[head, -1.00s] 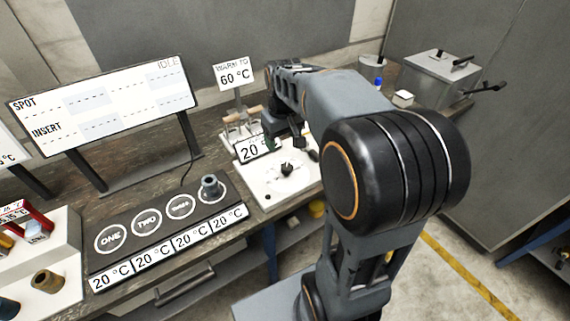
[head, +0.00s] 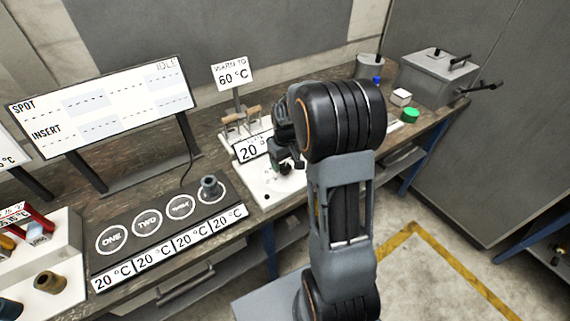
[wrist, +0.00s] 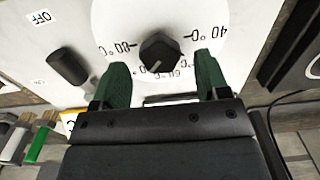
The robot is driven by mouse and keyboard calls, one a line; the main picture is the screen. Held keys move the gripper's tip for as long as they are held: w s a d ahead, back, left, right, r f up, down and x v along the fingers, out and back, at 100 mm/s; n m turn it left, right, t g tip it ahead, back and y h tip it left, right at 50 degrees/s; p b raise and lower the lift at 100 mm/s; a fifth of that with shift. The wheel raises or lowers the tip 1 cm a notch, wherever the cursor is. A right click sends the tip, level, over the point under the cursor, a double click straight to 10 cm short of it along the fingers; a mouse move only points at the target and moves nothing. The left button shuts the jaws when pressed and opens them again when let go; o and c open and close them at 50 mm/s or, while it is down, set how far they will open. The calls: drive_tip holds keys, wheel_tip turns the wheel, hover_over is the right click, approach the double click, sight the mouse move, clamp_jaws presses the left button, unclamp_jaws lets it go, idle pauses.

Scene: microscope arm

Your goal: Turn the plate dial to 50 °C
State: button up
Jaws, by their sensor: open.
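The plate dial (wrist: 158,50) is a black knob on a round white scale (wrist: 112,22) with upside-down marks, 80 at left and 40 at right. A pale pointer line on the knob points toward the lower left; marks below are partly hidden. My gripper (wrist: 162,62) is open, its green fingers on either side of the knob in the wrist view, with gaps; I cannot tell their height above it. In the head view the gripper (head: 285,158) is over the white plate unit (head: 265,190) and hides the dial. The unit's display (head: 249,150) reads 20.
A second black knob (wrist: 68,66) with an OFF label stands left of the dial. A sign (head: 233,74) reads WARM TO 60 °C. A black four-spot strip (head: 145,248) lies to the left. A green round item (head: 410,115) and a metal box (head: 437,77) are at right.

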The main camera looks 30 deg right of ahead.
drive_tip(key=shift+f, duration=1)
drive_tip(key=c, duration=0.9)
